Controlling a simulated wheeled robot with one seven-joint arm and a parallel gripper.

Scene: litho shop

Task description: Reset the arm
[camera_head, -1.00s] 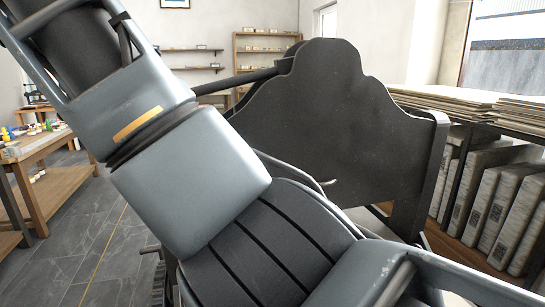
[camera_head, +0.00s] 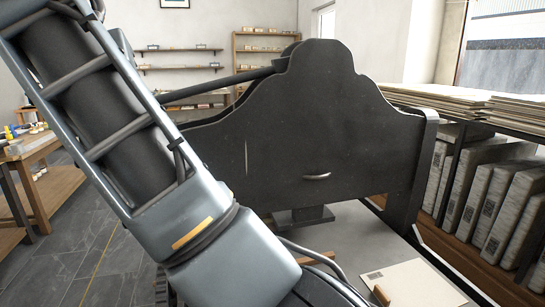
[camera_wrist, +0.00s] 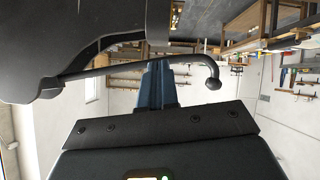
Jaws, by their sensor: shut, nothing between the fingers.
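My arm crosses the left and lower middle of the head view, in front of a black press; its end is out of that frame. In the wrist view my gripper (camera_wrist: 158,68) points up the picture from its dark mount, fingers together and empty. That view appears upside down. A dark curved body and a bar with a round knob, perhaps parts of the press, lie beyond the fingers; I cannot tell whether they touch.
The black press (camera_head: 330,120) fills the middle, with a pale sheet or board (camera_head: 415,283) at its lower front. A shelf of large slabs (camera_head: 490,205) stands right, with stacked boards (camera_head: 455,100) on top. A wooden table (camera_head: 45,165) stands left; grey floor shows between.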

